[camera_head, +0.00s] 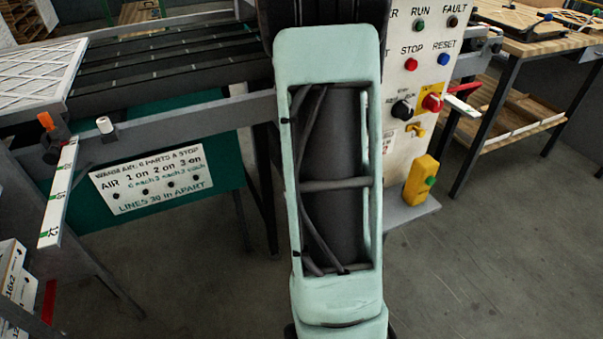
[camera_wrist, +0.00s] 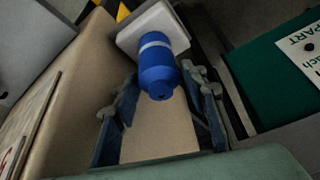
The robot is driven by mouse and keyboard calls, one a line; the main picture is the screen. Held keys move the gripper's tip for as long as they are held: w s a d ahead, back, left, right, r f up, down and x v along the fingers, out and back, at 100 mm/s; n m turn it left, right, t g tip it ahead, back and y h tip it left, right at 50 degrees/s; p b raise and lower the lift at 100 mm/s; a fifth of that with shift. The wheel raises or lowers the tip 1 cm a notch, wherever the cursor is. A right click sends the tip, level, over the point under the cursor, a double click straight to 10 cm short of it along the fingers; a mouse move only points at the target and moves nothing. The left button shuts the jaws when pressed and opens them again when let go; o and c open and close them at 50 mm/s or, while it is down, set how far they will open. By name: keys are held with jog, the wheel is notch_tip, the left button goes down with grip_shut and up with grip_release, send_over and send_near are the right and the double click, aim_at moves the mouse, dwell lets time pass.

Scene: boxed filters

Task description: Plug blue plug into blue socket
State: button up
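In the wrist view a blue cylindrical connector (camera_wrist: 158,68) with a pale band stands against a white square plate (camera_wrist: 150,27). Its narrower end, with a small dark hole, points towards the camera. I cannot tell whether it is the plug, the socket or both joined. My gripper (camera_wrist: 161,82) is open, with one dark finger to the left of the connector and one to the right. The connector's near end lies between the fingertips in the picture; I cannot tell whether they touch it. In the head view my arm hides the gripper and the connector.
A control panel (camera_head: 425,28) with buttons stands right of my arm, with a yellow pendant box (camera_head: 421,181) below. A conveyor frame (camera_head: 170,119) and white sign (camera_head: 151,180) are at left. A wooden workbench (camera_head: 520,45) is at right. Open floor (camera_head: 480,260) lies lower right.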

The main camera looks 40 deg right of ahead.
jog(key=shift+o, duration=1.1)
jog(key=shift+r, duration=0.1)
jog(key=v, duration=1.2)
